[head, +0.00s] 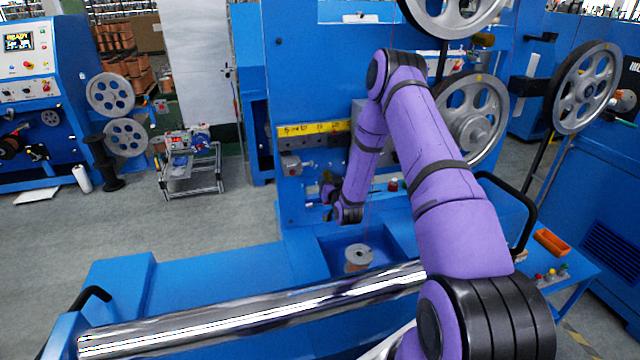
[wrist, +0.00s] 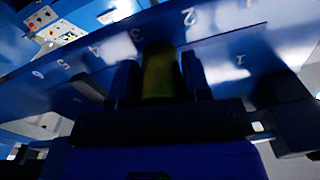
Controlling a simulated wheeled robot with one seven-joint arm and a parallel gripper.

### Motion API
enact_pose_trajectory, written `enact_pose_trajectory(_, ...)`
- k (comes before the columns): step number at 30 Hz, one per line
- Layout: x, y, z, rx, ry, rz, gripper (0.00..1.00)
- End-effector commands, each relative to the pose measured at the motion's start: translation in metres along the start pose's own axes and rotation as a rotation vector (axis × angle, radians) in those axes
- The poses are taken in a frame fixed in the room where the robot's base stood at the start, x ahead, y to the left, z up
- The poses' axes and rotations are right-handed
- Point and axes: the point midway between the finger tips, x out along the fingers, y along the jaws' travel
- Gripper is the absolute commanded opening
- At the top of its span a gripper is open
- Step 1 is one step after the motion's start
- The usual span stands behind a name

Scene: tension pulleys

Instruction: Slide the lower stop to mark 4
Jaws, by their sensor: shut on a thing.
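My gripper (wrist: 160,78) is shut on a dark olive-yellow knob (wrist: 160,70), which appears to be the lower stop's handle. One dark finger is on each side of it. A row of white marks (wrist: 136,34) runs along the blue panel above the knob, with 2 on the right and 4, 5 and 6 on the left. The knob's top is just under mark 3, slightly to its right. The stop's exact pointer is too dark to tell. In the head view my gripper (head: 329,195) is low at the blue machine's front, and the stop is not clear there.
A yellow strip with marks (head: 315,129) is on the machine above my gripper, with a grey block (head: 292,165) under its left end. A spool (head: 358,258) stands in the recess below. Spoked pulleys (head: 472,122) are to the right. A polished roller (head: 250,308) crosses the front.

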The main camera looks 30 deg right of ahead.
Motion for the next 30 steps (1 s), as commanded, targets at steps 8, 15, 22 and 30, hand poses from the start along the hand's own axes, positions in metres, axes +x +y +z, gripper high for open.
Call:
enact_pose_trajectory(8,-0.001,0.031,-0.005,-0.002,-0.001,0.003,0.01)
enact_pose_trajectory(15,-0.001,0.030,-0.005,-0.002,0.000,0.003,0.60)
enact_pose_trajectory(22,-0.001,0.030,-0.005,-0.001,0.000,0.002,0.70)
enact_pose_trajectory(30,-0.014,0.030,-0.004,-0.001,-0.002,0.002,0.70)
